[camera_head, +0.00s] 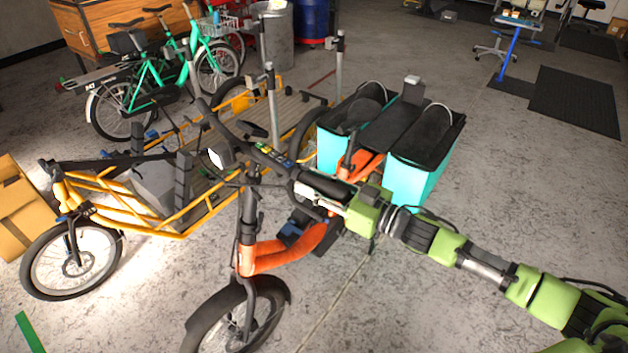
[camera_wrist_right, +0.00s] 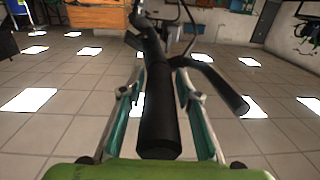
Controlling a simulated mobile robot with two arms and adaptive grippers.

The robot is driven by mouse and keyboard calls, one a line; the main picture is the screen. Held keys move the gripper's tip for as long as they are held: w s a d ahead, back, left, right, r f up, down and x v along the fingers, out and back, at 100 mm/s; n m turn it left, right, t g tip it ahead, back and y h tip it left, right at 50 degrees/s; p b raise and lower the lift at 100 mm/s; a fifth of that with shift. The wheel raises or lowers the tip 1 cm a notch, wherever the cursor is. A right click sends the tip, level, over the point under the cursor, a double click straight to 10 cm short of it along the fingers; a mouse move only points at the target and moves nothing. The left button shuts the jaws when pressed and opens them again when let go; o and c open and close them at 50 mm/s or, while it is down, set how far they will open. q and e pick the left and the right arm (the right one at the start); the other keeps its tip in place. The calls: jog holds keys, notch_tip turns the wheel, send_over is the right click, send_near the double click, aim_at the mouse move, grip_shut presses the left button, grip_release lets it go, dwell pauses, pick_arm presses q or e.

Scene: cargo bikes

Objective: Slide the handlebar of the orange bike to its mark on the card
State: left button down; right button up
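The orange bike (camera_head: 275,255) stands in the middle of the head view, front wheel toward me. Its dark handlebar (camera_head: 232,138) runs across above the frame, with the headlamp in front. My right gripper (camera_head: 322,190) is at the handlebar's right-hand grip. In the right wrist view the black grip (camera_wrist_right: 157,115) lies lengthwise between the two fingers, and the fingertips (camera_wrist_right: 160,78) appear to close on its sides. A lever sticks out on the right. Small yellow, green and blue patches (camera_head: 285,160) show near the bar; I cannot tell whether they are the card. My left gripper is out of view.
A yellow cargo bike (camera_head: 125,205) stands close on the left, a cardboard box (camera_head: 22,210) beyond it. Turquoise side boxes (camera_head: 405,182) flank the orange bike's rear. Green bikes (camera_head: 150,75) stand behind. The floor at front right is clear apart from my arm.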

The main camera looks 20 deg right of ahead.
grip_shut()
jog(key=f, duration=0.1)
jog(key=a+f+b, duration=0.1)
jog(key=f, duration=0.1)
jog(key=s+f+b, duration=0.1)
jog(key=f, duration=0.1)
jog(key=shift+s+a+f, duration=0.1)
jog(key=shift+a+f, duration=0.05)
jog(key=shift+f, duration=0.1)
grip_release()
